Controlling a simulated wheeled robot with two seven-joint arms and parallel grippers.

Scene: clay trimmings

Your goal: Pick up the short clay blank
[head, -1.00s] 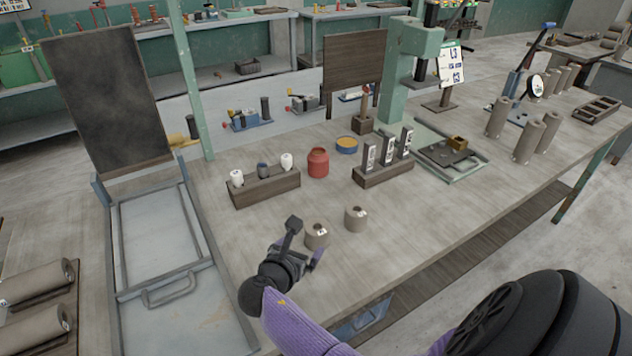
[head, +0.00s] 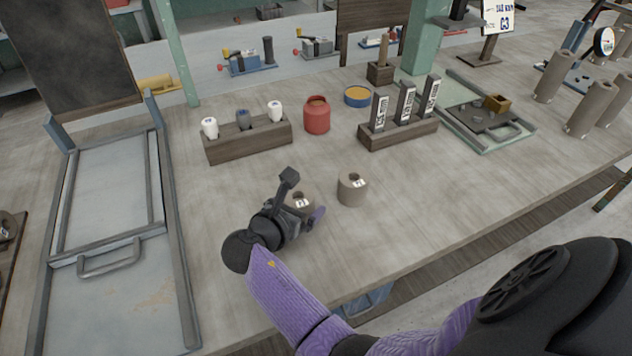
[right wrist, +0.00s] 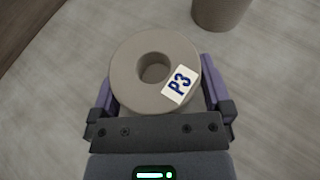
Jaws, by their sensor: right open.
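A short grey clay blank (head: 301,199), a stubby cylinder with a hole in its top and a white label, stands upright on the workbench. In the right wrist view the blank (right wrist: 152,72) carries a label reading P3. My right gripper (right wrist: 157,90) is open, with a purple-sided finger on either side of this blank. In the head view my right gripper (head: 300,205) partly hides the blank. A second similar blank (head: 352,190) stands just right of it, and its side shows at the wrist view's top (right wrist: 219,12). My left gripper is out of view.
Taller clay cylinders (head: 592,107) stand far right. The bench right of the second blank is clear.

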